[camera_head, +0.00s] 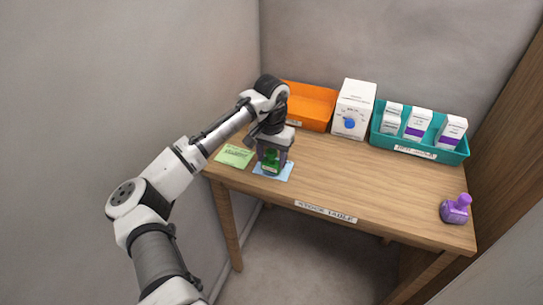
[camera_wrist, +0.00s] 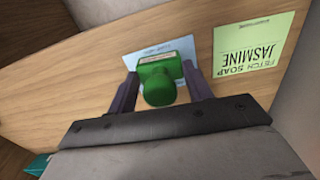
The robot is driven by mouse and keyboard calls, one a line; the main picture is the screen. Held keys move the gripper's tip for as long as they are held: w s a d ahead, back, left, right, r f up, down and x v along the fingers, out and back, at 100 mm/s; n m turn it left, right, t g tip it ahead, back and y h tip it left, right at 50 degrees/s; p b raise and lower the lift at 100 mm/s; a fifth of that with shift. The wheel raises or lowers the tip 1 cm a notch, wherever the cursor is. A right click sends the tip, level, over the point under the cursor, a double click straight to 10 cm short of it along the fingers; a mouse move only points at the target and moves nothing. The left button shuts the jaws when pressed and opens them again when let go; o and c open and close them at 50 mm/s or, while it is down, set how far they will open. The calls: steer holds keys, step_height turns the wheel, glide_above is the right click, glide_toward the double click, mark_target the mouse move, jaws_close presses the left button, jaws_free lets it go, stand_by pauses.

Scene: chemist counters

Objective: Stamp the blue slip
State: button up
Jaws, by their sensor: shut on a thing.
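My gripper (camera_head: 271,158) is shut on a green stamp (camera_head: 271,166), which is upright between the two fingers. The wrist view shows the round green handle of the stamp (camera_wrist: 158,84) between the fingertips of my gripper (camera_wrist: 160,88). The blue slip (camera_head: 286,171) lies flat on the table under the stamp, and the stamp covers its middle. In the wrist view the blue slip (camera_wrist: 183,47) shows beyond the stamp. I cannot tell whether the stamp touches the slip.
A green slip (camera_head: 233,155), reading "Fetch soap jasmine", lies to the left on the table (camera_head: 350,185). At the back are an orange tray (camera_head: 310,104), a white box (camera_head: 355,105) and a teal tray (camera_head: 440,155) with several small boxes. A purple stamp (camera_head: 456,209) stands at the front right.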

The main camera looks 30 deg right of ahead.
steer(key=shift+f, duration=0.55)
stand_by(0.9)
steer(key=shift+r, duration=0.1)
step_height(320, 180, up, 7)
steer(key=p, duration=0.6)
steer(key=shift+s, duration=0.1)
stand_by(0.8)
